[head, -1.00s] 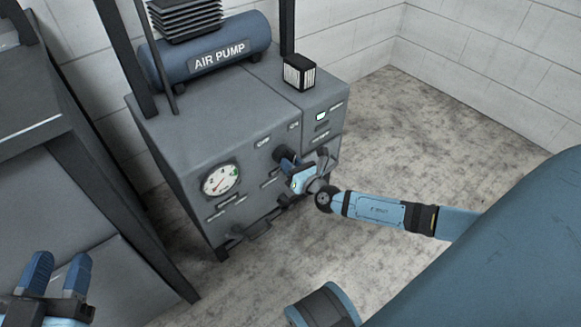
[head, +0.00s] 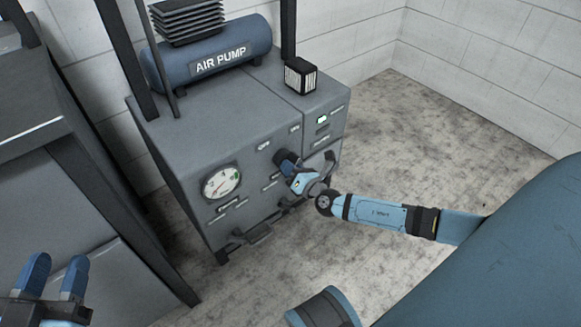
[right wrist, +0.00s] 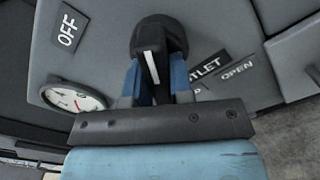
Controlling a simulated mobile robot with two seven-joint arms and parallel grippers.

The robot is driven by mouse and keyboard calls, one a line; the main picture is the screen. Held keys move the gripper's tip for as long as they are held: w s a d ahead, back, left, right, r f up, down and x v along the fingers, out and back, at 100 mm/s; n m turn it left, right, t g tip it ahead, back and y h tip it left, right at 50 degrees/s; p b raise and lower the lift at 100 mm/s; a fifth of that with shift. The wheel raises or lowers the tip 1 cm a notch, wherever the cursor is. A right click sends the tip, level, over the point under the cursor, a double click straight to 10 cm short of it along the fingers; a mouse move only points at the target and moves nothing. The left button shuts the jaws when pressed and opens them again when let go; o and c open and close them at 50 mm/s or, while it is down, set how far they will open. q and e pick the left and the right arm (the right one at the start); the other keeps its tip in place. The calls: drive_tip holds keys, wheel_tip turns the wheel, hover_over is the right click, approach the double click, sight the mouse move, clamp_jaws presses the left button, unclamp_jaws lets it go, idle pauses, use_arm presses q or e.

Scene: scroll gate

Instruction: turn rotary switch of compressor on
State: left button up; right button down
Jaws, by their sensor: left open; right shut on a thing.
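The compressor (head: 240,130) is a grey cabinet with a blue air pump tank (head: 219,58) on top. Its rotary switch is a black knob (right wrist: 158,38) with a white pointer line, seen close in the right wrist view. An OFF label (right wrist: 68,30) lies to the knob's left in that view. My right gripper (right wrist: 158,82) is shut on the knob, a blue finger on each side. In the head view my right gripper (head: 290,170) is at the cabinet's front face and hides most of the knob. My left gripper (head: 55,268) is open and empty at lower left.
A round gauge (head: 221,182) is on the cabinet front, left of the knob; a small lit display (head: 322,119) is above right. A small black box (head: 300,75) sits on top. Another grey cabinet (head: 70,220) stands left. The floor at right (head: 440,130) is open.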

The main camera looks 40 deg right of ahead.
drive_tip(key=c, duration=1)
unclamp_jaws()
drive_tip(key=shift+s, duration=0.15)
drive_tip(key=shift+s, duration=0.35)
use_arm(q)
drive_tip(key=n+p, duration=0.1)
drive_tip(key=s+d+n+g+p, duration=0.1)
drive_tip(key=p, duration=0.1)
drive_tip(key=shift+s+f, duration=0.25)
drive_tip(key=shift+s, duration=0.05)
use_arm(e)
drive_tip(key=s+d, duration=0.1)
drive_tip(key=s, duration=1.2)
drive_tip(key=shift+w, duration=0.1)
